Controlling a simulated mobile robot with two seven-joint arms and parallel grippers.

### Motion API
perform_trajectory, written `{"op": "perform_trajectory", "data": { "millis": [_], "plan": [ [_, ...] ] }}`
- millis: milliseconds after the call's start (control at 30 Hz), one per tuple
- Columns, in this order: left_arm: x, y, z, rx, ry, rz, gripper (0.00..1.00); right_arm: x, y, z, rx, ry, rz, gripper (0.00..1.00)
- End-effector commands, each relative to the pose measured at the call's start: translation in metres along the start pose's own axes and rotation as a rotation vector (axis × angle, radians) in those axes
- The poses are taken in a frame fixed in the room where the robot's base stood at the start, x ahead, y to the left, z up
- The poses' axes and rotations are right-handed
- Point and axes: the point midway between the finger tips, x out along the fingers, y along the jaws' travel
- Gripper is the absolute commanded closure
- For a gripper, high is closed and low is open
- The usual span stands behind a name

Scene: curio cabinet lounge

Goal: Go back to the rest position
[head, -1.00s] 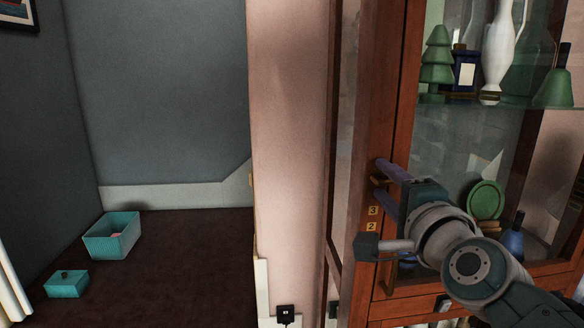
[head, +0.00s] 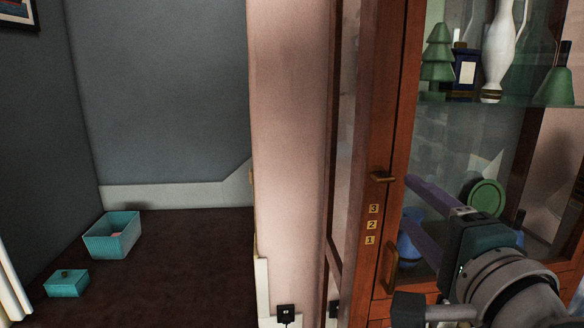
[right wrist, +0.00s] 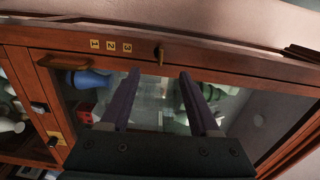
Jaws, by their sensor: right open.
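My right gripper (head: 408,202) is open and empty, low at the right of the head view. Its purple fingers point at the wooden curio cabinet (head: 399,125) with the glass door. In the right wrist view the two fingers (right wrist: 160,74) are spread apart with nothing between them. The cabinet's front and its small knob-like handle (right wrist: 161,53) lie beyond the fingertips. I cannot tell the exact gap to the door. My left gripper is not in view.
The cabinet has a small upper handle (head: 383,177), a longer lower handle (head: 391,268) and number plates (head: 372,225). Glass shelves hold a white vase (head: 499,50) and a green plate (head: 486,195). Teal boxes (head: 112,236) sit at the left on a dark surface.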

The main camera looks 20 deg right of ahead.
Motion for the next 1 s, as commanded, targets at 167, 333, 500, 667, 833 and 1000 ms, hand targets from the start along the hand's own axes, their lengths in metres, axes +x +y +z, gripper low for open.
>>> {"op": "perform_trajectory", "data": {
  "millis": [167,333,500,667,833,1000],
  "plan": [
    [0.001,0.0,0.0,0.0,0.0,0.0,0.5,-0.012,0.003,0.013,-0.085,-0.067,0.034,0.38],
    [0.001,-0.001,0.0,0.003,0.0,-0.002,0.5,-0.045,0.033,0.064,-0.497,-0.38,0.197,0.38],
    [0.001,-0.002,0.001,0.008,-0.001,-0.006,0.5,-0.119,0.082,0.084,-1.018,-0.768,0.407,0.38],
    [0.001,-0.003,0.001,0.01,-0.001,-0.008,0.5,-0.188,0.108,0.065,-1.374,-1.066,0.575,0.38],
    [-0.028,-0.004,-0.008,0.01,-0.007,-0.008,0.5,-0.236,0.083,0.037,-1.578,-1.272,0.698,0.38],
    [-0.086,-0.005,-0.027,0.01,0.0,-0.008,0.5,-0.235,0.025,0.035,-1.57,-1.268,0.699,0.38]
  ]
}}
